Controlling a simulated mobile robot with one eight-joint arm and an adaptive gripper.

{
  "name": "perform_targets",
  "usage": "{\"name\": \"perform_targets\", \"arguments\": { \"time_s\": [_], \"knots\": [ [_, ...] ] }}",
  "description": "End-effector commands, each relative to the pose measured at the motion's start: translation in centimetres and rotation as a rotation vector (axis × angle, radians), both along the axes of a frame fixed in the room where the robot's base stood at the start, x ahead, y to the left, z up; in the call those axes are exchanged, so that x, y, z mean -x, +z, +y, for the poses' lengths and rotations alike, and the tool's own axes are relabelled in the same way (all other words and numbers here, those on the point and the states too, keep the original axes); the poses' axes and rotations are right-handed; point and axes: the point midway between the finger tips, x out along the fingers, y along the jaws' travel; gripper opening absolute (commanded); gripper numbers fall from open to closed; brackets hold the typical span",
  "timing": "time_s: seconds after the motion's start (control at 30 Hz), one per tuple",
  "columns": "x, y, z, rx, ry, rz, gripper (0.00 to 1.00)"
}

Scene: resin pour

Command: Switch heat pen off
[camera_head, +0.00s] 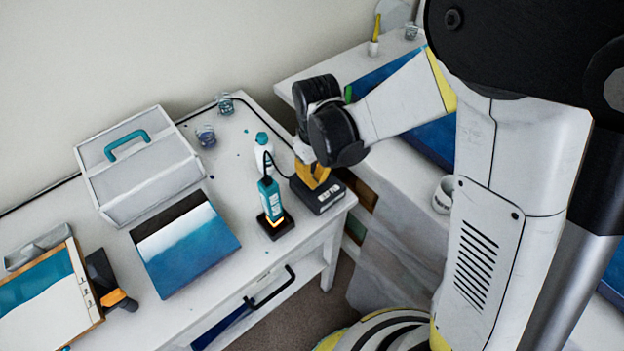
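The teal and white heat pen (269,196) stands upright in a small black stand (277,229) near the table's front right. An orange glow shows at its lower end. A black cable runs from its top toward a black box (318,196) with pale markings, at the table's right corner. My wrist hides part of the gripper and the back of the box. I cannot tell whether the fingers touch the box or are open.
A white bottle (263,151) stands just behind the pen. A white case (136,165) with a teal handle, a blue-and-white panel (182,245) and two small glasses (225,104) (206,136) are to the left. A drawer handle (271,289) sticks out in front.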

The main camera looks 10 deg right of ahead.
Motion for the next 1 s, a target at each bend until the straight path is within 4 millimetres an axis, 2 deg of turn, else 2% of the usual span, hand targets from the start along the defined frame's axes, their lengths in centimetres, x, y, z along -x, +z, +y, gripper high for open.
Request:
{"name": "perform_targets", "arguments": {
  "time_s": [0.57, 1.0],
  "knots": [
    [0.0, -0.7, 0.0, 0.0, 0.0, 0.0, 0.0],
    [0.0, 2.8, 0.0, 0.0, 0.0, 0.0, 0.0]
  ]
}}
